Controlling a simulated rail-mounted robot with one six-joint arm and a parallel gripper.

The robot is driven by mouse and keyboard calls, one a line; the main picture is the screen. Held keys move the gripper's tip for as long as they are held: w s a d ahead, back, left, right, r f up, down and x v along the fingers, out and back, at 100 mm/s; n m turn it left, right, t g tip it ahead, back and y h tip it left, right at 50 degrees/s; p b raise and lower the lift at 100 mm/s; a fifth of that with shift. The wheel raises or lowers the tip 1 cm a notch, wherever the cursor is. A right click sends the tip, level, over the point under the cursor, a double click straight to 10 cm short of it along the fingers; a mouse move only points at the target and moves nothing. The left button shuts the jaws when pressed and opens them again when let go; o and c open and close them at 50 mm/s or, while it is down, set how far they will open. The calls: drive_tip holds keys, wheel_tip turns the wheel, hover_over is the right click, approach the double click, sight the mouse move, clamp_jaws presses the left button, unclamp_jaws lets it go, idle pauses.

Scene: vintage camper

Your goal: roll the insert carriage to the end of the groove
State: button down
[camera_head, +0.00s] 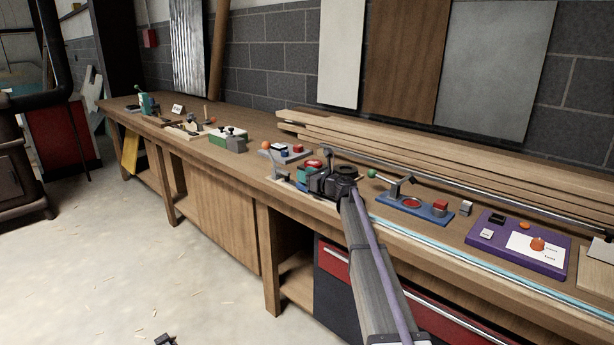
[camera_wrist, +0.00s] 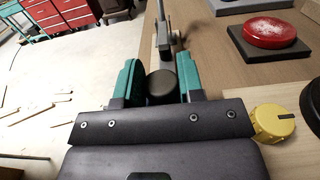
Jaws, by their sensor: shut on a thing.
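My gripper (camera_wrist: 161,85) is shut on a dark round knob (camera_wrist: 162,84), with one teal finger on each side of it. The knob looks like the handle of the insert carriage; the rest of the carriage is hidden under the gripper. A narrow light strip with a grey metal post and bracket (camera_wrist: 167,38) runs on beyond the knob in the wrist view; I cannot make out the groove itself. In the head view my gripper (camera_head: 304,176) is low over the front edge of the workbench (camera_head: 235,160), at a light wooden board (camera_head: 287,186) it partly covers.
In the wrist view a red disc on a grey base (camera_wrist: 268,34) and a yellow knob (camera_wrist: 273,124) are close on the right. A blue fixture (camera_head: 418,208) and a purple panel (camera_head: 515,243) stand farther right. Planks (camera_head: 440,170) lie along the back. Open floor lies in front.

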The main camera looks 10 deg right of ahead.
drive_tip(key=shift+w, duration=0.15)
drive_tip(key=c, duration=0.7)
unclamp_jaws()
drive_tip(key=shift+a, duration=0.15)
drive_tip(key=shift+c, duration=0.2)
drive_tip(key=v, duration=1)
drive_tip(key=shift+s+d, duration=0.25)
drive_tip(key=shift+s, duration=0.1)
